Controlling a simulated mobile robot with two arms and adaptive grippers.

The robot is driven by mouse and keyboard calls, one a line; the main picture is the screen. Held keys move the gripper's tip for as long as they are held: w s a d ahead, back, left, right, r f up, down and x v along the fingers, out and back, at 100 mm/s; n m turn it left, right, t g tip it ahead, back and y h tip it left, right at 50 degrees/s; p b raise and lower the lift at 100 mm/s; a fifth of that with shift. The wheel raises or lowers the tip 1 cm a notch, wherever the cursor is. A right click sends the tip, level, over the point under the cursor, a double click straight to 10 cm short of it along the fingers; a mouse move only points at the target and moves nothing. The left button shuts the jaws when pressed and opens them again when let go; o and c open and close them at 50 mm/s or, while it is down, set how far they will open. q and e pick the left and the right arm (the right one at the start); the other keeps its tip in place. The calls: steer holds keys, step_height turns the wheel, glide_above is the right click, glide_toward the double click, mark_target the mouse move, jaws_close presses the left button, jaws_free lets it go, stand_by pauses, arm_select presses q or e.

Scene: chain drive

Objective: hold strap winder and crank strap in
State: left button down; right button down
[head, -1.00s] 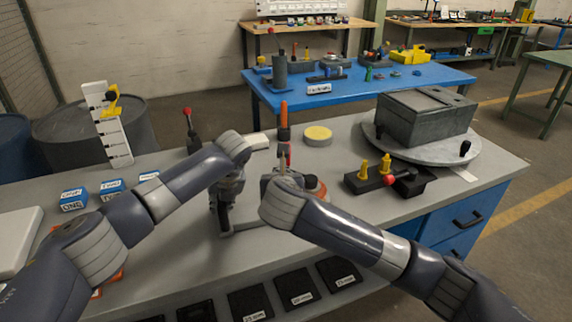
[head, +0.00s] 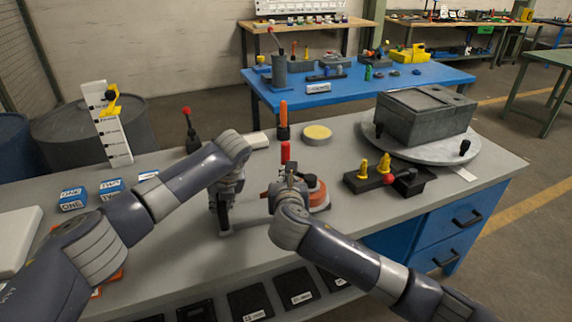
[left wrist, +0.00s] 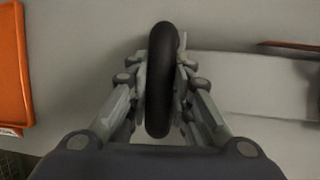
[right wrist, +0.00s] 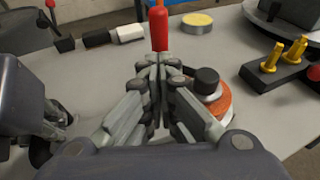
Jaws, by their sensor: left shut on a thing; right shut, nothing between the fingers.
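The strap winder seems to be the low assembly at the bench's front middle. Its orange-red disc (head: 321,196) with a black knob (head: 308,181) also shows in the right wrist view (right wrist: 218,104). My left gripper (head: 224,208) is shut on a black rounded grip (left wrist: 161,80), left of the disc. A pale grey bar (left wrist: 250,80) runs right from near that grip. My right gripper (head: 289,174) is shut and empty, just left of the knob, apart from it as far as I can tell. A red upright handle (right wrist: 158,28) shows beyond its fingertips. The strap cannot be made out.
An orange-and-black upright piece (head: 283,122) and a yellow-topped disc (head: 317,134) stand behind. A black block with yellow pegs (head: 372,175) lies to the right, near a turntable (head: 447,152) bearing a grey box (head: 425,113). Labelled blue boxes (head: 112,187) stand left.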

arm_select(q)
steer(key=shift+r, duration=0.1)
arm_select(e)
steer(key=w, duration=0.6)
steer(key=shift+w+d+f, duration=0.15)
steer(key=shift+w+f, duration=0.2)
steer(key=shift+w, duration=0.05)
steer(key=shift+w+m+h, duration=0.35)
steer(key=shift+m+h, duration=0.25)
steer(key=shift+h, duration=0.1)
